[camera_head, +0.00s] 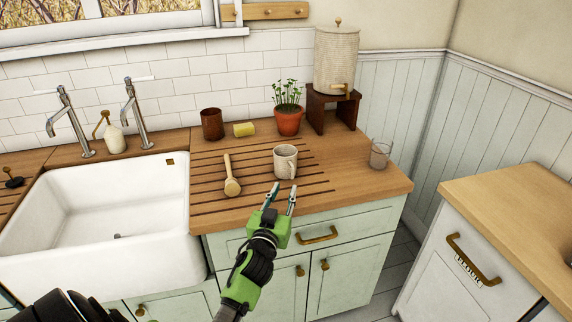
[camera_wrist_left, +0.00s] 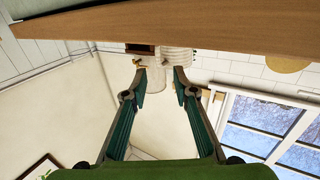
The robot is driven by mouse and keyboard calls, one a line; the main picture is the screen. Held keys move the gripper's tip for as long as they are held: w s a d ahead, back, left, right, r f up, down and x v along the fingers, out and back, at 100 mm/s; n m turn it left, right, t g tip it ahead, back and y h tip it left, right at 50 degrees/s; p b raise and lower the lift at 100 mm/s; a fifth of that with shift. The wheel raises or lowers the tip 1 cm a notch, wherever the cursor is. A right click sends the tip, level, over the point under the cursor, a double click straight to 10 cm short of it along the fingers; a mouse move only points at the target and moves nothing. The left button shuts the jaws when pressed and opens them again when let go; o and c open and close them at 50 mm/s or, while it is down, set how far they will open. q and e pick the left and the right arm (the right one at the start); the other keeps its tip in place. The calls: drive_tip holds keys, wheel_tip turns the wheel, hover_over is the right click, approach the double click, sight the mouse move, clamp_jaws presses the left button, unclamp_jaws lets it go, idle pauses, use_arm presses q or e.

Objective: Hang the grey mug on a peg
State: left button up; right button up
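The wooden peg rail (camera_head: 265,11) is on the wall at the top, partly cut off. My right gripper is not in view.
A wooden spoon (camera_head: 230,178) lies left of the mug. A glass (camera_head: 380,154) is at right, a dispenser (camera_head: 337,60) on a stand (camera_head: 333,108). The sink (camera_head: 100,215) is left.

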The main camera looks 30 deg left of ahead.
sight(287, 165)
use_arm(q)
drive_tip(key=x, duration=0.2)
drive_tip(key=shift+w+a, duration=0.1)
drive_tip(key=shift+w, duration=0.25)
drive_tip(key=shift+w+a+r, duration=0.15)
drive_tip(key=shift+w+a, duration=0.05)
drive_tip(key=shift+w, duration=0.5)
drive_tip(key=p+x, duration=0.1)
drive_tip(key=x, duration=0.3)
drive_tip(key=shift+w, duration=0.25)
drive_tip(key=shift+r, duration=0.1)
clamp_jaws()
